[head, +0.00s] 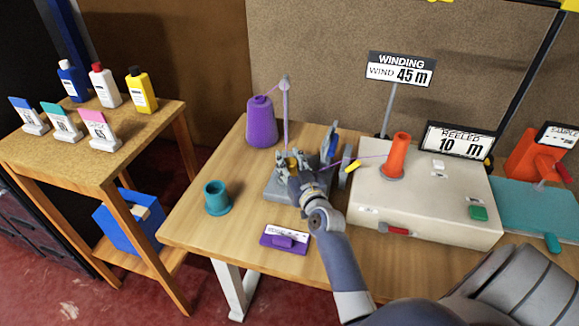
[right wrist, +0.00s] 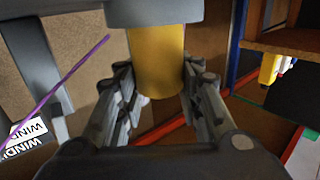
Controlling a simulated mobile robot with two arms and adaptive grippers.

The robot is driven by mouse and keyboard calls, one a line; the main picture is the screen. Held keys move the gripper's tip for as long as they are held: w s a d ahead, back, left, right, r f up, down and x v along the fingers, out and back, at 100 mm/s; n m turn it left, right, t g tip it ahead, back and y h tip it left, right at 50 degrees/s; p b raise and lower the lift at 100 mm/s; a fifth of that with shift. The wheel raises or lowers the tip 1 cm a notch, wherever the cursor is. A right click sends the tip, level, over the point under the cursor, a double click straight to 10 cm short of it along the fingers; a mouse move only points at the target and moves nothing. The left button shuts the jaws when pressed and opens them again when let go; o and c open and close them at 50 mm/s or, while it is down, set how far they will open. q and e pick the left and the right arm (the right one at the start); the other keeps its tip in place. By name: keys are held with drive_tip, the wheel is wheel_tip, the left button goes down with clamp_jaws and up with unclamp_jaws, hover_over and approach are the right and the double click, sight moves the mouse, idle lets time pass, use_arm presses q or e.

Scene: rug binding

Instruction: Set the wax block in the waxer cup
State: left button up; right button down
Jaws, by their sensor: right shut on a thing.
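My right gripper (head: 293,166) is over the grey unit on the table, left of the winding machine. In the right wrist view its fingers (right wrist: 160,88) are closed around a yellow cylinder (right wrist: 157,60), which looks like the wax block. One end of the cylinder meets a round grey part (right wrist: 155,12), which may be the waxer cup; I cannot tell whether the block sits inside it or only touches it. In the head view the gripper hides most of the block and the unit's middle. My left gripper is not in view.
A purple thread cone (head: 261,122) stands behind the grey unit (head: 276,187), with a thin guide post beside it. A teal pot (head: 216,197) and a purple label holder (head: 285,239) are on the table in front. The beige winding machine (head: 430,205) with an orange cone (head: 397,157) stands to the right.

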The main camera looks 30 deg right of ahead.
drive_tip(key=shift+r, duration=0.15)
drive_tip(key=shift+f, duration=0.25)
drive_tip(key=c, duration=1.1)
unclamp_jaws()
drive_tip(key=shift+r, duration=0.2)
drive_tip(key=v, duration=1.2)
